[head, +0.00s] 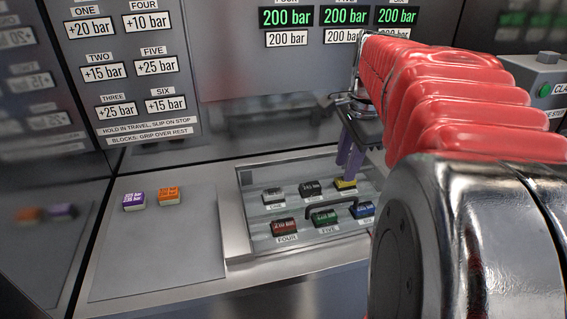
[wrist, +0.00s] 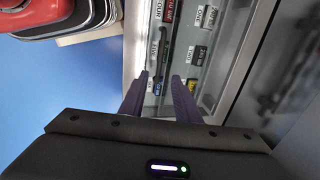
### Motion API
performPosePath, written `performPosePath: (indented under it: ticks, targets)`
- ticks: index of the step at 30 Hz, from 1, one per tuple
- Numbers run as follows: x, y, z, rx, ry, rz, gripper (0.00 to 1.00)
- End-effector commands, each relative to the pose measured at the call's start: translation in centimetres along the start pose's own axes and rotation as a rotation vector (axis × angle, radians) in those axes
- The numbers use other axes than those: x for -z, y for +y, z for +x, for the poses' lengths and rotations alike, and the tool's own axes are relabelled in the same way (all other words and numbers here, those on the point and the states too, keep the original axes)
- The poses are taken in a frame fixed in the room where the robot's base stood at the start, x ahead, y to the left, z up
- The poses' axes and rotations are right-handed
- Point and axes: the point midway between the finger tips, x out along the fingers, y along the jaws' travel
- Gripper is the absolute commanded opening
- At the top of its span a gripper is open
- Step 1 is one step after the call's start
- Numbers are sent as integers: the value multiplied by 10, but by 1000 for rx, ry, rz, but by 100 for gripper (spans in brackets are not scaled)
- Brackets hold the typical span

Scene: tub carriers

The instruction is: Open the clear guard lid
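The clear guard lid (head: 257,213) lies flat over a recessed panel of several coloured blocks and looks closed. A dark bar handle (head: 331,209) stands on it near the front; it seems to show as a dark strip in the wrist view (wrist: 166,40). My gripper (head: 347,165) has purple fingers pointing down above the back right part of the lid, near the yellow block. In the wrist view my gripper (wrist: 160,78) has its fingers apart with nothing between them. My arm hides the lid's right end. Whether the fingertips touch the lid cannot be told.
A grey pad (head: 155,245) left of the lid carries a purple-and-white block (head: 134,201) and an orange block (head: 169,196). A sign panel (head: 125,65) and pressure displays stand behind. A grey box with a green button (head: 544,90) is at right.

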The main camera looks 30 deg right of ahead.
Motion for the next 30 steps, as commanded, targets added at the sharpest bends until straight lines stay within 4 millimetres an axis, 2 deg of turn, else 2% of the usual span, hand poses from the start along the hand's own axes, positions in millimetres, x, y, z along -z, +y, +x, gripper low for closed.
performPosePath:
  ticks: [21, 25, 30]
  targets:
    - [-1, 1, 106, -4, -2, -2, 29]
    - [-1, 1, 120, -2, -1, -2, 29]
    - [-1, 1, 128, -1, 0, -1, 29]
